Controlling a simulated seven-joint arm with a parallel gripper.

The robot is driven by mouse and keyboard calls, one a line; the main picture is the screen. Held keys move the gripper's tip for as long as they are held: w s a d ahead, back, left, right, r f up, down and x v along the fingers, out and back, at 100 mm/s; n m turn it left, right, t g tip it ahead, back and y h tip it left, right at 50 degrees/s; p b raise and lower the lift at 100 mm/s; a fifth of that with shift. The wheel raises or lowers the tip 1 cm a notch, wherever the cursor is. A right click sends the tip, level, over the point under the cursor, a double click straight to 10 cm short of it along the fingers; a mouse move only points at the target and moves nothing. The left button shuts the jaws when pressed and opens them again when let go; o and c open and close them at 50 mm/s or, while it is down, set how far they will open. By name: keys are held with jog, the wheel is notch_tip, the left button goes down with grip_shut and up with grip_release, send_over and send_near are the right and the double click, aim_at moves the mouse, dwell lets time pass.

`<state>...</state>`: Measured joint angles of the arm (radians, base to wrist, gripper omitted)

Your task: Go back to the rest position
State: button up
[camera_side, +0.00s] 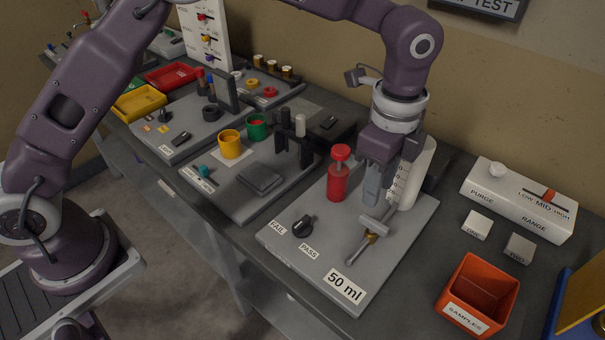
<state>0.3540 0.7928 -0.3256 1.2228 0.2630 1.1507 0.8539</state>
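My gripper (374,188) points down over the "50 ml" board (307,262), between a red bottle (338,178) and a white graduated cylinder (410,178). Its grey fingers overlap in this view, so I cannot tell whether they are open or shut. I see nothing clearly held. The cylinder is partly behind the gripper. The red bottle stands upright, left of the fingers and apart from them in the picture. A T-shaped handle (370,234) stands just in front of and below the fingertips; I cannot tell whether they touch it.
A black knob (303,225) sits by the FAIL and PASS labels. An orange SAMPLES bin (463,310), two small blocks (477,225) and a white PURGE/RANGE box (519,199) are at right. Yellow (230,146) and green (257,127) cups stand on the board at left.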

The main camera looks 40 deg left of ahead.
jog(key=s+a+r+n+t, duration=0.3)
jog(key=s+a+r+n, duration=0.75)
jog(key=a+r, duration=0.55)
jog(key=s+a+f+n+t, duration=0.1)
jog(key=s+a+n, duration=0.2)
jog(key=s, duration=0.4)
jog(key=s+a+f+n+t, duration=0.1)
jog(key=s+a+f+n, duration=0.1)
jog(key=s+a+n, duration=0.2)
jog(key=s, duration=0.3)
jog(key=shift+s, duration=0.4)
